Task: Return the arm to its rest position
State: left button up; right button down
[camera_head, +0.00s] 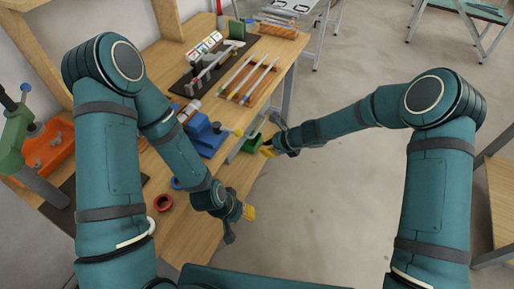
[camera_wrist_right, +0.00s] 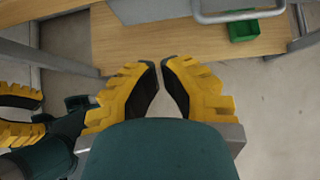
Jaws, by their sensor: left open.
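My left gripper (camera_head: 250,213) has yellow fingers and hangs low in front of the table's near right edge. It is open, and nothing shows in it. It also shows at the left edge of the right wrist view (camera_wrist_right: 22,112). My right gripper (camera_head: 266,151) is beside the table's right edge, near a small green bin (camera_head: 252,142).
A wooden stand (camera_head: 495,200) is at the right edge. The floor (camera_head: 320,205) between the arms is clear.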

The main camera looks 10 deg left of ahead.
jog(key=shift+v, duration=0.75)
jog(key=shift+s+d, duration=0.1)
jog(key=s+d+f+n+h, duration=0.2)
jog(key=s+d+f+n, duration=0.1)
jog(key=s+d+n, duration=0.4)
jog(key=s+d+f+n+h, duration=0.2)
jog(key=s+d+f+n, duration=0.2)
jog(key=s+d+n, duration=0.3)
jog(key=s+n, duration=0.5)
jog(key=s, duration=0.2)
jog(key=shift+s+f+n+g+h, duration=0.2)
jog(key=shift+s+n+g+h, duration=0.1)
jog(key=shift+s+g+h, duration=0.1)
jog(key=shift+d, duration=0.1)
